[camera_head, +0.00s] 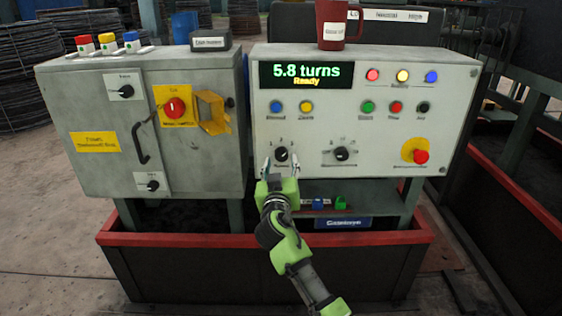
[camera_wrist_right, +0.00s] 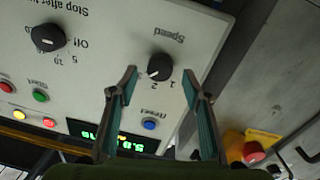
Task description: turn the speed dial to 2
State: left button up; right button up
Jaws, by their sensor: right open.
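The black speed dial (camera_head: 281,154) is on the lower left of the light grey control panel (camera_head: 355,187). In the right wrist view the dial (camera_wrist_right: 160,66) appears upside down under the word "Speed", with small figures such as 1 and 2 beside it. Its white pointer mark slants to the lower left; I cannot tell surely which figure it meets. My right gripper (camera_head: 281,166) is open in front of the dial. In the wrist view its fingertips (camera_wrist_right: 161,76) lie on either side of the dial, with gaps visible. My left gripper is not in view.
The display (camera_head: 306,75) reads "5.8 turns, Ready". A second dial (camera_head: 341,154) and a red emergency button (camera_head: 421,156) are to the right. A blue button (camera_wrist_right: 149,124) is near my fingers. A red mug (camera_head: 333,25) stands on top. A grey cabinet (camera_head: 205,165) adjoins at left.

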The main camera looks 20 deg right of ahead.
aim_at(282, 155)
jog(key=shift+x, duration=0.95)
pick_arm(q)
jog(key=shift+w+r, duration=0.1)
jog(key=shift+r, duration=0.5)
pick_arm(e)
jog(key=shift+w, duration=0.35)
jog(key=c, duration=1.1)
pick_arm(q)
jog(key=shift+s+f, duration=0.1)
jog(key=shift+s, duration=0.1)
